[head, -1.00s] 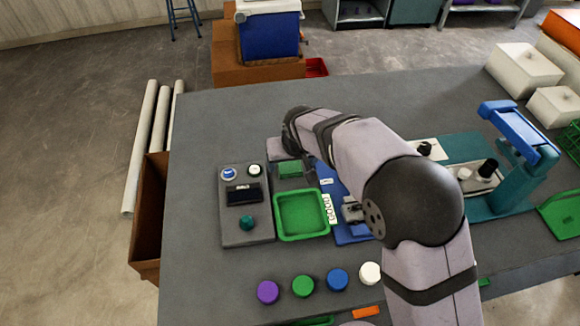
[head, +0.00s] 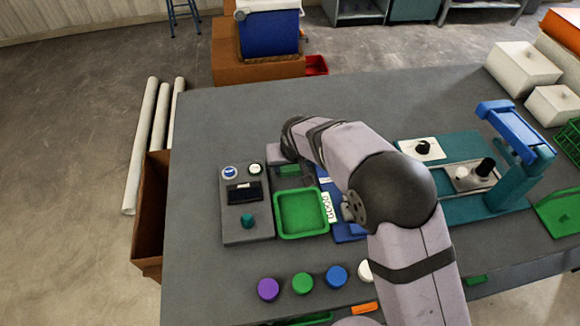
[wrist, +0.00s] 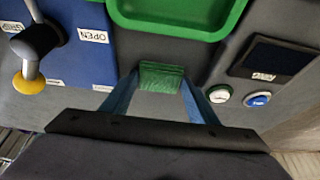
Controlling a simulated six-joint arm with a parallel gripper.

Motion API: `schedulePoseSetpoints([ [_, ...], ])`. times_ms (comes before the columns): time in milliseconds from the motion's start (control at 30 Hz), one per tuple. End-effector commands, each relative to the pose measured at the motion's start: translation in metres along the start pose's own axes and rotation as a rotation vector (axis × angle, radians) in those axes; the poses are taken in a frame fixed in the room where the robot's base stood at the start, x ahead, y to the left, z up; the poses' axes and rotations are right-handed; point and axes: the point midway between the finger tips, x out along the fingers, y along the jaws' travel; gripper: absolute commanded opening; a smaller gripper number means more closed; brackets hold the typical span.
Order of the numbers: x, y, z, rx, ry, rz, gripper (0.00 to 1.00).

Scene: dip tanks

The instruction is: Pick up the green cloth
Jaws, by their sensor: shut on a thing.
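The green cloth (wrist: 160,80) is a small folded piece between the two blue fingers of my gripper (wrist: 160,74) in the wrist view. The fingers are shut on it from both sides. In the head view the cloth (head: 289,170) shows partly, beside the end of my arm and just behind the green tray. I cannot tell whether it is clear of the surface below. The fingertips are hidden in the head view.
The green tray (head: 278,228) lies close to the cloth. A grey control box (head: 235,205) stands left of it, and a blue unit with labels (wrist: 75,65) is on the other side. Several coloured knobs line the front. The back left of the table (head: 225,115) is clear.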

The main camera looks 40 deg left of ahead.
Motion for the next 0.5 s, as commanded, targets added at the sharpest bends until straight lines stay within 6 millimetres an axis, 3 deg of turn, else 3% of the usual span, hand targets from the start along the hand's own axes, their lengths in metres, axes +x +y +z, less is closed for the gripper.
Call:
schedulePoseSetpoints([
  [267, -0.008, 0.000, -0.005, 0.000, 0.004, 0.000, 0.33],
  [500, -0.041, 0.000, -0.018, 0.001, 0.006, -0.001, 0.33],
])
